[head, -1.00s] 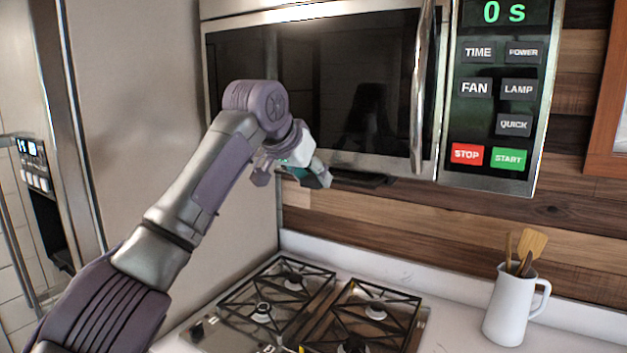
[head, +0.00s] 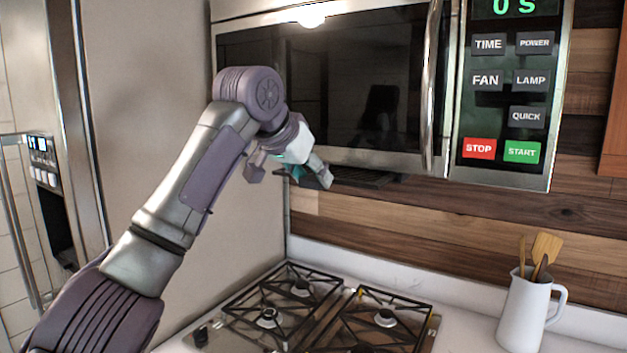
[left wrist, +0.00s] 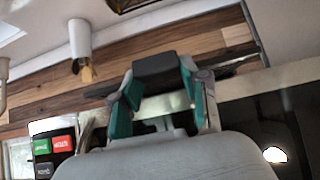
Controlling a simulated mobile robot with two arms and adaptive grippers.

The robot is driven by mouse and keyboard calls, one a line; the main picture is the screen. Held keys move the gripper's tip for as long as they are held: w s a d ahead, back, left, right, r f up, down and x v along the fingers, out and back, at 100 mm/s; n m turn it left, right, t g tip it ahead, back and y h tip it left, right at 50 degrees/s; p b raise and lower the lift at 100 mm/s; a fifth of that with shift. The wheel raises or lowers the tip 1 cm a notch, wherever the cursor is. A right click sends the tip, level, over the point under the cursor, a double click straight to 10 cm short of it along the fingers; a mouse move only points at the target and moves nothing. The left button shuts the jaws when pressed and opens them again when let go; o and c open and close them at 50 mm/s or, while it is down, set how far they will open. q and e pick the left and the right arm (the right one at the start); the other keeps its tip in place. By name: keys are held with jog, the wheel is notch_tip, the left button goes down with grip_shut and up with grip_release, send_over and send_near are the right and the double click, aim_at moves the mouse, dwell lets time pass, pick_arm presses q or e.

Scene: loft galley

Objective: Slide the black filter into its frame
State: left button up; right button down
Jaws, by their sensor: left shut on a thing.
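The black filter (head: 368,179) is a thin dark slab under the front lower edge of the microwave (head: 310,90). My left gripper (head: 314,176) is at its left end, just below the microwave's lower left part. In the left wrist view a black block (left wrist: 155,68), apparently part of the filter, sits between the teal-padded fingertips of the left gripper (left wrist: 158,85). Darker strips show on both sides of it. The filter's frame is not clearly visible from here; I cannot tell how far the filter sits in it. My right gripper is out of view.
A gas hob (head: 320,312) with black grates lies below, on the white counter. A white jug (head: 527,308) with wooden utensils stands at the right. A tall grey panel (head: 160,110) is close on the left. The wood-clad wall (head: 460,222) is behind.

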pick_arm(q)
jog(key=s+a+b, duration=0.4)
jog(key=s+b, duration=0.2)
jog(key=shift+a, duration=0.25)
dwell(1.1)
jog(key=shift+s+f+b, duration=0.1)
jog(key=shift+b, duration=0.2)
dwell(0.3)
jog(key=shift+p, duration=0.35)
dwell(0.9)
jog(key=shift+w+d+p, duration=0.75)
jog(key=shift+w+p, duration=0.25)
jog(key=shift+p, duration=0.3)
jog(key=shift+w+d+p, duration=0.7)
jog(key=shift+w+p, duration=0.25)
jog(key=shift+p, duration=0.35)
jog(key=shift+w+d+p, duration=0.5)
jog(key=shift+w+p, duration=0.2)
jog(key=shift+p, duration=0.4)
jog(key=shift+w+d+p, duration=0.5)
jog(key=shift+w+p, duration=0.2)
jog(key=shift+p, duration=0.4)
